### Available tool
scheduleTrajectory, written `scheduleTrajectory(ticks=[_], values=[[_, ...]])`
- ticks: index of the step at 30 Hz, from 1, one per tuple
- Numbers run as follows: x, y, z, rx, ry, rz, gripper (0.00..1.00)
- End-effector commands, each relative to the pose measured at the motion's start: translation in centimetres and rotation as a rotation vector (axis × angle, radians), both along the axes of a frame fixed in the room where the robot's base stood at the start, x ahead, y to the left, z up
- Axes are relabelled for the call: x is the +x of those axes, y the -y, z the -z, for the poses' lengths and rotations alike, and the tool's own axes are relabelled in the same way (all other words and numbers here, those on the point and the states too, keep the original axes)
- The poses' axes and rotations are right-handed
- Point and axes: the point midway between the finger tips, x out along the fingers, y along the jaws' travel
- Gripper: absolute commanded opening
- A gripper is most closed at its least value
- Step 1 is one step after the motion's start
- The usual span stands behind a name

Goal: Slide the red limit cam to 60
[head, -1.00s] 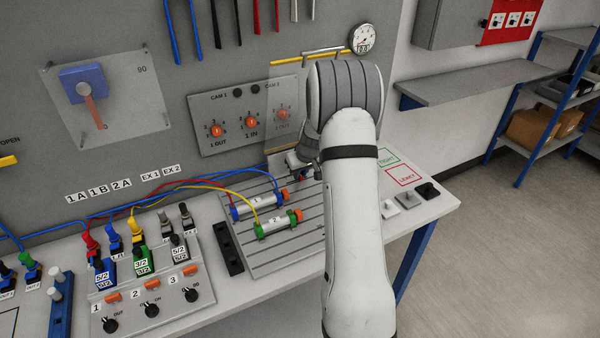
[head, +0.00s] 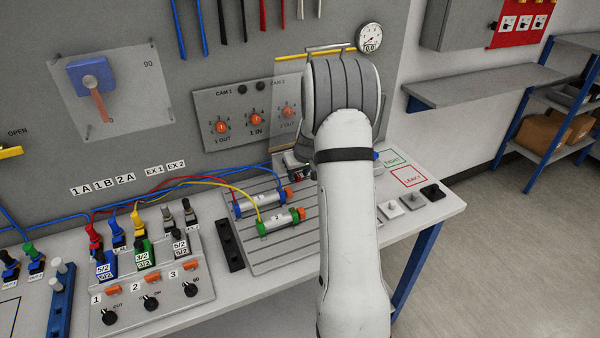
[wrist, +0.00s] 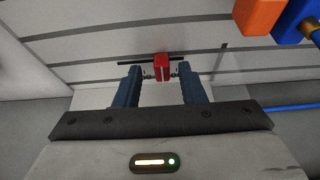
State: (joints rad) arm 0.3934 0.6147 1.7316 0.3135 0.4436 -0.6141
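The red limit cam (wrist: 162,67) sits on a dark thin rail on the grey slotted plate (wrist: 100,50) in the wrist view. My gripper (wrist: 161,73) has its two blue fingers on either side of the cam, with a gap between each finger and the red body. Small grey parts show in these gaps, and I cannot tell whether they touch the cam. In the head view my gripper (head: 297,166) is low over the back of the slotted plate (head: 285,252), partly hidden by my arm. A scale number by the cam is not readable.
Two cylinders (head: 262,203) (head: 281,221) with hoses lie on the plate left of my arm. An orange and blue cylinder end (wrist: 262,14) shows at the wrist view's upper right. A panel with orange knobs (head: 256,119) stands behind. Valves (head: 142,254) stand at left.

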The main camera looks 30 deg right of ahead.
Motion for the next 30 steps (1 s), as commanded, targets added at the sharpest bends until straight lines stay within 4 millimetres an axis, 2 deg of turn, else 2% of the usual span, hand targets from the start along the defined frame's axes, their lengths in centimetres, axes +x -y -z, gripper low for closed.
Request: scheduleTrajectory(ticks=[8, 21, 30], values=[[-0.2, 0.1, -0.5, -0.001, 0.001, 0.001, 0.36], [-2.7, 0.0, -6.4, -0.001, 0.003, 0.003, 0.36], [-3.0, 0.0, -7.2, 0.0, -0.001, 0.002, 0.36]])
